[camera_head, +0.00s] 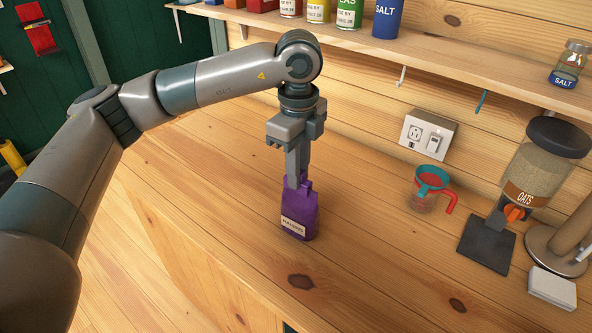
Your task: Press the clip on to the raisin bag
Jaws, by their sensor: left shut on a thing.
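The raisin bag (301,209) is purple with a white label and stands upright on the wooden counter, near the middle of the view. My left gripper (298,180) points straight down over the bag, with its fingers at the bag's top edge. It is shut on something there. A purple piece shows around the fingertips at the top of the bag. I cannot tell whether this is the clip or the bag's own top. The clip is not clearly visible anywhere else. My right gripper is not in view.
An oats dispenser (541,165) stands at the right on the wooden counter (370,270), with a dark mat (487,243) and a white box (552,288) nearby. A measuring cup (425,196) sits by the wall outlet (428,135). A shelf with several cans runs above. The front counter is clear.

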